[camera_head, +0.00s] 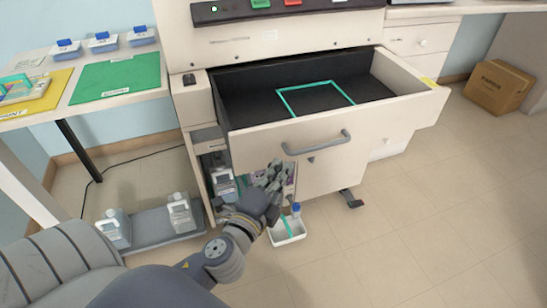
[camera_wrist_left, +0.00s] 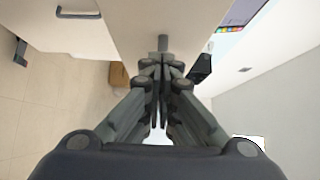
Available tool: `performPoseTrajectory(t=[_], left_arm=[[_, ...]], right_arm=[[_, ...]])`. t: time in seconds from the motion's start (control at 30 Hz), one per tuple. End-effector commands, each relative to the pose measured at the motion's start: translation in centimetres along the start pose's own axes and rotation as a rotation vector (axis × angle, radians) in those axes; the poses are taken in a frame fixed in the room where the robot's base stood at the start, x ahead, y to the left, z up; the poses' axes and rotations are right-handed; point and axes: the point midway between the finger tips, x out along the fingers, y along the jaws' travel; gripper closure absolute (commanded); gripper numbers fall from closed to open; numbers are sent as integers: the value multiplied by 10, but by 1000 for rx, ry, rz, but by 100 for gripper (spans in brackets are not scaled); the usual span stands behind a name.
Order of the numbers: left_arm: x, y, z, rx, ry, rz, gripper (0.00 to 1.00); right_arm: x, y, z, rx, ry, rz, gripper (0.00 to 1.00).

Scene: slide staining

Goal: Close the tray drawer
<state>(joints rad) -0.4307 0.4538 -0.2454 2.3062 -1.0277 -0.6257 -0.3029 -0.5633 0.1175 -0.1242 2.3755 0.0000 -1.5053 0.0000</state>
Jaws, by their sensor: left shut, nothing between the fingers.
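The tray drawer (camera_head: 290,166) is pulled out of the cream machine. Its dark inside shows a teal rectangular outline (camera_head: 318,84). A grey bar handle (camera_head: 317,143) runs across its front panel. My left gripper (camera_head: 274,178) is in front of the lower left part of the drawer front, below and left of the handle. Its fingers are shut and empty; they also show together in the left wrist view (camera_wrist_left: 160,65), close to a cream panel. I cannot tell whether they touch it. My right gripper is not in view.
An open compartment with bottles lies below the drawer's left side. A white tray (camera_head: 276,240) with a blue-capped bottle is on the floor below. Jugs (camera_head: 180,212) stand on a grey platform at left. A cardboard box (camera_head: 498,87) sits at right. Floor at right is clear.

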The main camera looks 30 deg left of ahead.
Motion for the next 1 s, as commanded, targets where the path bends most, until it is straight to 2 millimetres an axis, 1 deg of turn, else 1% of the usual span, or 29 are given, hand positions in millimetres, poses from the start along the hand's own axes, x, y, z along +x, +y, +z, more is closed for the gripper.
performPoseTrajectory(t=[0.03, 0.1, 0.23, 0.4, 0.77, 0.9, 0.93, 1.0], left_arm=[[6, 0, 8, 8, -1, -1, 100], [13, 0, 15, 7, -1, -1, 100], [21, 1, 23, 5, 0, 1, 100], [25, 0, 27, 2, -1, 1, 100], [26, 0, 29, 2, -1, 1, 100], [35, 0, 38, 3, -3, 0, 100], [38, -1, 41, 3, -3, 0, 100], [47, -1, 51, 5, -5, 0, 100]], right_arm=[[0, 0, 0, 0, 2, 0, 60], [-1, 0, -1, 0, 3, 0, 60], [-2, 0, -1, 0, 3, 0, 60], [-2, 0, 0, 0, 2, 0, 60], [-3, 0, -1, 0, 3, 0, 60], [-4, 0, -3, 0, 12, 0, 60], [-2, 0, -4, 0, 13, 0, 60], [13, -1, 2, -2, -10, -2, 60]])
